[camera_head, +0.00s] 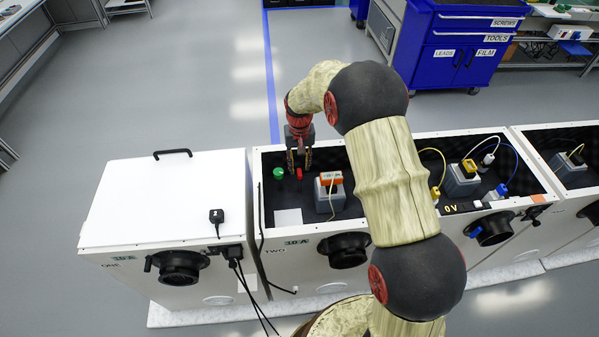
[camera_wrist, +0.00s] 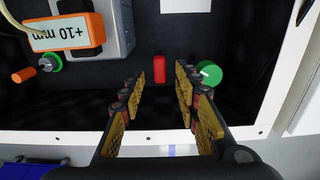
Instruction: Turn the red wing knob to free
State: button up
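The red wing knob (camera_wrist: 159,69) stands on the dark floor of the open cabinet, its wing running up and down in the wrist view. In the head view the red knob (camera_head: 299,174) shows just below my gripper (camera_head: 299,160). In the wrist view my gripper (camera_wrist: 160,95) has its two yellow-padded fingers spread apart, with the knob seen between and beyond their tips. Nothing is between the pads, and I see no contact with the knob.
A green round knob (camera_wrist: 208,75) sits close beside the red one, near the right fingertip. A grey block with an orange "+10 mm" label (camera_wrist: 77,34) stands on the other side. The cabinet's white rim (camera_wrist: 40,138) borders the dark interior.

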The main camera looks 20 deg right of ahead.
aim_at(300, 172)
notch_tip(300, 172, down, 3)
jog(key=shift+f+b, duration=0.2)
jog(key=shift+b, duration=0.25)
jog(key=shift+c, duration=1.2)
grip_shut()
